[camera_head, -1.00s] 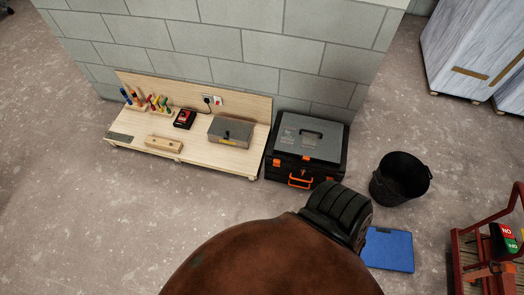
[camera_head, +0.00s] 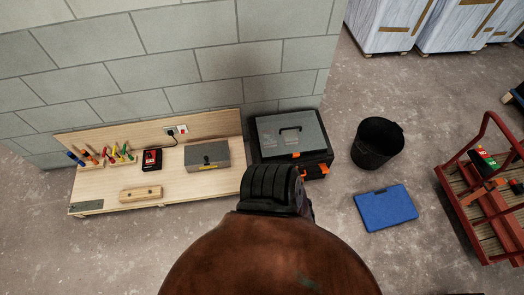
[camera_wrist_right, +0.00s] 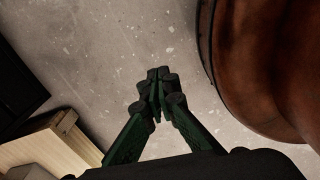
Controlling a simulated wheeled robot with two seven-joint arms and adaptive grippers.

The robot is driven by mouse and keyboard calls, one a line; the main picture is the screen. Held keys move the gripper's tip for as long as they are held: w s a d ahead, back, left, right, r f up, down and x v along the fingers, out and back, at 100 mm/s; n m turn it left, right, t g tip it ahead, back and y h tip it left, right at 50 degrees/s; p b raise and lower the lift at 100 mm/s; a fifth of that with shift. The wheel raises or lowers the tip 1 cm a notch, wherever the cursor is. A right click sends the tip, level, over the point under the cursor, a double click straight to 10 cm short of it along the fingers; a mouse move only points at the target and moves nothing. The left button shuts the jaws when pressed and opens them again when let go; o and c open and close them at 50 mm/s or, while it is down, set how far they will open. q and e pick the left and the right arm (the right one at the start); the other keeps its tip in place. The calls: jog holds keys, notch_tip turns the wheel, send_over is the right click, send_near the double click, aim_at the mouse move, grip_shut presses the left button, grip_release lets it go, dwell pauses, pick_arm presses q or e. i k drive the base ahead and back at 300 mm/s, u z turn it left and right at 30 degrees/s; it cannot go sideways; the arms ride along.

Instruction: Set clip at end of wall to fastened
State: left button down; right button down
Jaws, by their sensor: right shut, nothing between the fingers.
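The black toolbox (camera_head: 318,143) with a grey lid stands at the right end of the block wall, beside the low wooden bench. Its front has orange clips; one orange part (camera_head: 314,173) shows at the front. A large brown and black part of mine covers some of the front, so I cannot tell whether the clips are fastened. My right gripper (camera_wrist_right: 158,76) shows in the right wrist view, its fingertips together and empty, above bare floor. It is not seen in the head view. My left gripper is in neither view.
The bench (camera_head: 120,198) holds screwdrivers, a black and red device, a grey box (camera_head: 207,156) and a wooden block (camera_head: 140,194). A black bucket (camera_head: 375,146), a blue case (camera_head: 386,208) and a red cart (camera_head: 478,210) stand to the right. Floor between them is clear.

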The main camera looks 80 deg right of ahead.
aim_at(323, 166)
jog(key=z, duration=0.05)
jog(key=i, duration=0.8)
jog(key=z, duration=0.25)
jog(key=k, duration=1.9)
jog(key=z, duration=0.6)
